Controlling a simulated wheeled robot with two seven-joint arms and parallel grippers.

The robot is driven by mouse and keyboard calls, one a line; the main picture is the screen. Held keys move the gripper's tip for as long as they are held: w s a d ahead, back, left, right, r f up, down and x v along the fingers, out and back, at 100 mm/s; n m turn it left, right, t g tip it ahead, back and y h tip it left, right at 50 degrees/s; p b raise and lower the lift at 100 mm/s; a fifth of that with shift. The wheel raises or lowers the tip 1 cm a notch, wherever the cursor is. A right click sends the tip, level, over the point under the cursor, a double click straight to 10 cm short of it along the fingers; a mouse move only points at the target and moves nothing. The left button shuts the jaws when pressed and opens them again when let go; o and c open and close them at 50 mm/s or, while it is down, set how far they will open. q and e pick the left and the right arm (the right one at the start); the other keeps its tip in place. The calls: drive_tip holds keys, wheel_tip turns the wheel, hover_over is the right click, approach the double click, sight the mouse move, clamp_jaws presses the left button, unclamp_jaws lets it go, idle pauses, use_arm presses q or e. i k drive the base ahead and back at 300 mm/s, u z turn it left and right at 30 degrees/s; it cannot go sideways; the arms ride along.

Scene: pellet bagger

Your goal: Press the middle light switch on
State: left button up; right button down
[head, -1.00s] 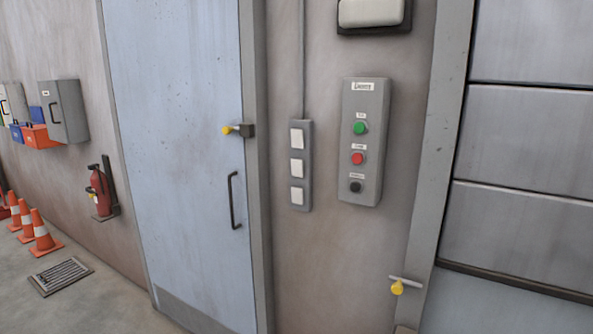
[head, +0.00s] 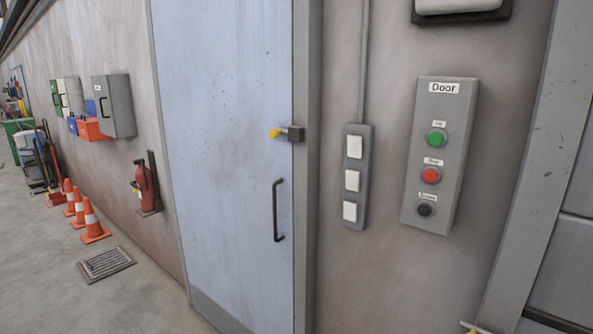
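A grey vertical switch plate (head: 357,177) with three white rocker switches is on the wall to the right of the blue door, in the middle of the head view. The middle light switch (head: 352,181) sits between the top switch (head: 354,147) and the bottom switch (head: 349,211). I cannot tell from the picture whether it is on or off.
A door control box (head: 441,152) with green, red and black buttons is right of the switches. The blue door (head: 228,150) has a dark handle (head: 279,210) and a yellow-knobbed bolt (head: 284,133). A fire extinguisher (head: 145,188) and orange cones (head: 92,222) are at left.

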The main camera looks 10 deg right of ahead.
sight(352, 177)
drive_tip(key=u, duration=0.1)
drive_tip(key=i, duration=1.1)
drive_tip(key=z, duration=0.6)
